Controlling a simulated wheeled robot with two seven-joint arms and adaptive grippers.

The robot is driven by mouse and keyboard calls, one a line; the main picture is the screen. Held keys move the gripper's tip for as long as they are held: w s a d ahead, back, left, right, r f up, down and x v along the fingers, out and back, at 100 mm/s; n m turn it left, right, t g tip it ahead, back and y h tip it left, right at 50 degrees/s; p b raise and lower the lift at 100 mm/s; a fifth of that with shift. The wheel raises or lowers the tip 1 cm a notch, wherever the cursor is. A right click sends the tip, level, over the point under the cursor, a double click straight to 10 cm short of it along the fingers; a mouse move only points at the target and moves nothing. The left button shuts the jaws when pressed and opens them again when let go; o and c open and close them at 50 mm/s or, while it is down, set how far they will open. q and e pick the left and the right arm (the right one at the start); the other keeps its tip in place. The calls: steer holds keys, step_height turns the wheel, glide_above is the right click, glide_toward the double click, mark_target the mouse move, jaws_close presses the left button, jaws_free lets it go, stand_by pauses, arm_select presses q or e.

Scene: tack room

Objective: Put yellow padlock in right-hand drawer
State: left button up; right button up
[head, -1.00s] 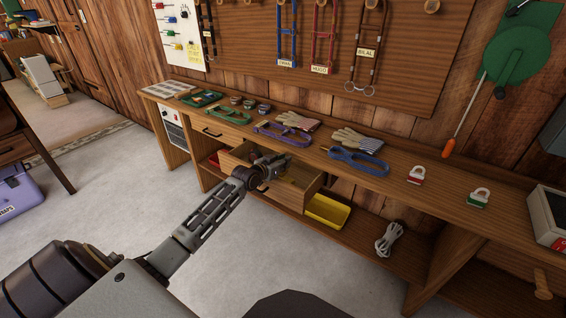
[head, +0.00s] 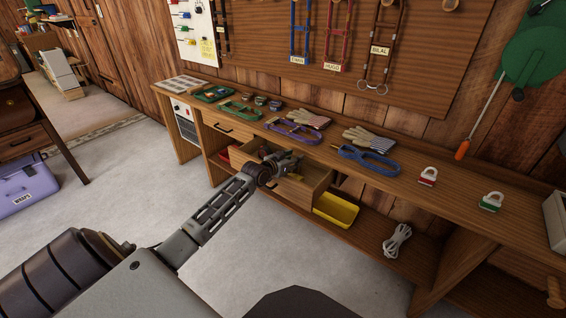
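The open drawer (head: 313,198) under the bench sticks out to the right of a closed drawer (head: 226,128) with a dark handle. My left gripper (head: 292,166) is over the open drawer, at or just above its inside. Its fingers are small and dark, and I cannot tell whether they are open or shut. A small yellowish patch shows beside the fingers in the drawer; I cannot tell whether it is the yellow padlock. No yellow padlock shows clearly elsewhere. My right gripper is not in view.
A red padlock (head: 428,178) and a green padlock (head: 491,202) stand on the bench top (head: 455,197). Gloves (head: 369,139) and several coloured straps lie further left. A yellow tray (head: 336,210) and coiled rope (head: 397,240) are on the lower shelf. The floor in front is clear.

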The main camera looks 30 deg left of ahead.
arm_select(q)
steer(key=shift+s+d+f, duration=0.1)
steer(key=shift+s+f, duration=0.05)
steer(key=shift+s, duration=0.05)
steer(key=shift+s+r+p, duration=0.4)
steer(key=shift+s+r, duration=0.15)
steer(key=shift+s, duration=0.25)
steer(key=shift+s+r, duration=0.2)
steer(key=shift+s, duration=0.15)
steer(key=shift+p+v, duration=1)
steer(key=shift+v, duration=2.45)
steer(key=shift+s+a+r, duration=0.15)
steer(key=shift+s+r, duration=0.05)
steer(key=shift+s, duration=0.15)
steer(key=shift+s+a+r, duration=0.15)
steer(key=shift+s, duration=0.2)
steer(key=shift+s+r, duration=0.1)
steer(key=shift+s, duration=0.15)
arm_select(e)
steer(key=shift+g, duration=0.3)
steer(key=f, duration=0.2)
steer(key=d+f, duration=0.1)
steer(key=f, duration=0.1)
